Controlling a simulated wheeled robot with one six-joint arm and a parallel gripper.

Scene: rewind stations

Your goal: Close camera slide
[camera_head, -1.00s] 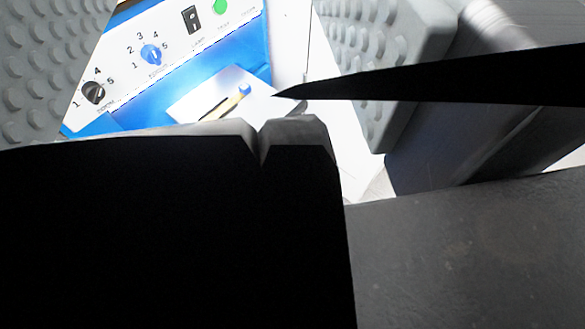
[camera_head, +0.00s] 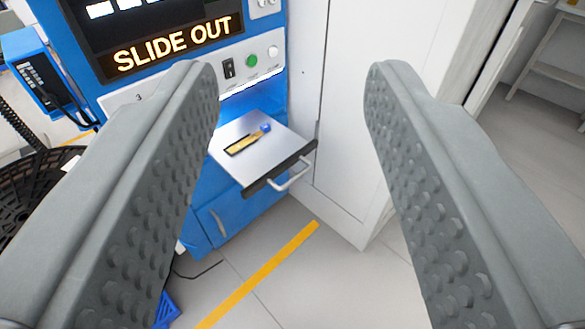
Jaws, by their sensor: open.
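The camera slide (camera_head: 262,170) is a flat grey tray with a dark front edge, pulled out of the blue machine (camera_head: 245,210). A pale bar handle (camera_head: 290,176) is on its front. A small yellow-brown item with a blue end (camera_head: 246,140) lies on the tray. The machine's display (camera_head: 172,46) reads "SLIDE OUT". My gripper (camera_head: 292,75) is open and empty. Its two grey studded fingers frame the view, with the slide seen between them and apart from both. The left finger hides part of the machine's panel.
A white cabinet (camera_head: 345,120) stands right of the machine. A yellow line (camera_head: 262,272) crosses the open grey floor. A shelf (camera_head: 550,70) is at the far right.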

